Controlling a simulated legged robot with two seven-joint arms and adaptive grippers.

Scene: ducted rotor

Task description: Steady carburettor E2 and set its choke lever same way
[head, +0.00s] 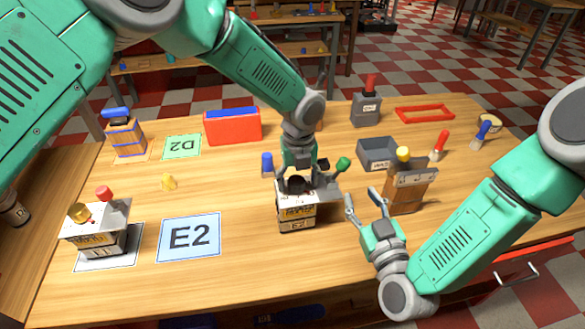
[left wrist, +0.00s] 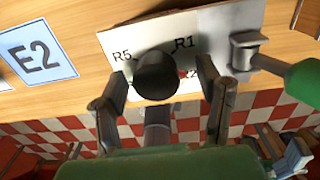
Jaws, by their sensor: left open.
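Carburettor E2 (head: 297,217) is a box-like unit with a pale label, standing on the table right of the blue-edged E2 card (head: 190,237). A blue-knobbed lever (head: 267,164) rises at its left and a green-knobbed lever (head: 343,164) at its right; I cannot tell which is the choke. My left gripper (head: 297,184) is over its top. In the left wrist view, its open fingers (left wrist: 165,90) stand either side of a black round knob (left wrist: 156,75) on a plate marked R1 and R5. My right gripper (head: 364,201) is open and empty, right of the carburettor.
A similar carburettor (head: 95,238) with red and gold knobs stands on a white card at left. A wooden unit (head: 410,190) with a yellow knob is close behind my right gripper. A grey tray (head: 378,153) and red box (head: 232,127) are further back. The front table is clear.

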